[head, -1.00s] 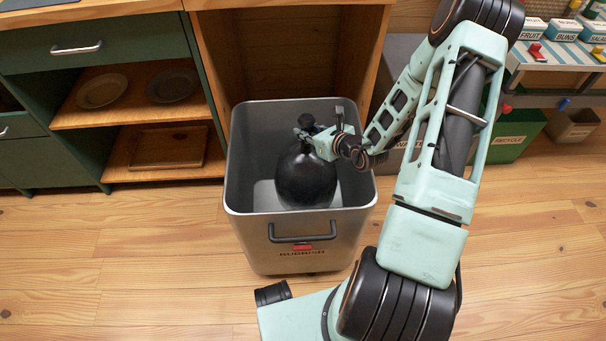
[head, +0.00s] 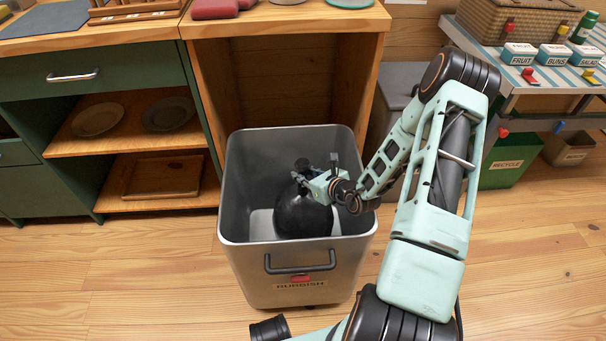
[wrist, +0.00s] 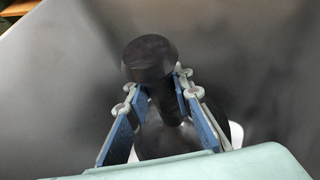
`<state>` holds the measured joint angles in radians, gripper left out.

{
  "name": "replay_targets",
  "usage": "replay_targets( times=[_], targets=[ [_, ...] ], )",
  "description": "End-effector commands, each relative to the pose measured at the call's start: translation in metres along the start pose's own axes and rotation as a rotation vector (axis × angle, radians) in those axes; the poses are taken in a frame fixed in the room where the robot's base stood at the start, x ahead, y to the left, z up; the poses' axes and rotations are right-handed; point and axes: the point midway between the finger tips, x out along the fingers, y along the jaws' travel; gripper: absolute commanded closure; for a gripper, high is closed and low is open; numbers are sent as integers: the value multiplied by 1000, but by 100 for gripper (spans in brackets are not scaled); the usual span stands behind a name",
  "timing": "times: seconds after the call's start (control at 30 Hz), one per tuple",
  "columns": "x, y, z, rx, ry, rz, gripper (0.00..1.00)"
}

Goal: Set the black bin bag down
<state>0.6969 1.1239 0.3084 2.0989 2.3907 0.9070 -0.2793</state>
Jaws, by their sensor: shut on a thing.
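The black bin bag (head: 303,214) is inside the grey rubbish bin (head: 240,222), a round full shape with a knotted neck on top. My gripper (head: 303,174) is inside the bin's opening, shut on the neck of the bag. In the wrist view my gripper's fingers (wrist: 160,105) close on the bag's neck from both sides, and the dark knot (wrist: 149,59) sticks out beyond them. The bag's body (wrist: 165,140) is mostly hidden behind the fingers. Whether the bag's underside touches the bin floor cannot be told.
The bin stands on the wooden floor before an open wooden cabinet (head: 285,85). Shelves with plates (head: 97,117) and a tray (head: 163,179) are at left. A green recycle bin (head: 508,165) and a striped stall table (head: 530,77) are at right. Floor at left is clear.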

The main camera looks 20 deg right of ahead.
Motion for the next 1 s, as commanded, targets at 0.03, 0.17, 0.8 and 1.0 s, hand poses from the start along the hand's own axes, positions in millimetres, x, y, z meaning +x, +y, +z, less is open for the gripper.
replay_targets(
  times=[0.03, 0.17, 0.8, 1.0],
  targets=[
    [2, 0, 0, -2, -6, 0, 100],
    [1, 0, -1, 0, 0, 0, 65],
    [-48, -1, 4, 1, 3, -3, 61],
    [-90, -1, 4, 1, 2, -2, 61]
  ],
)
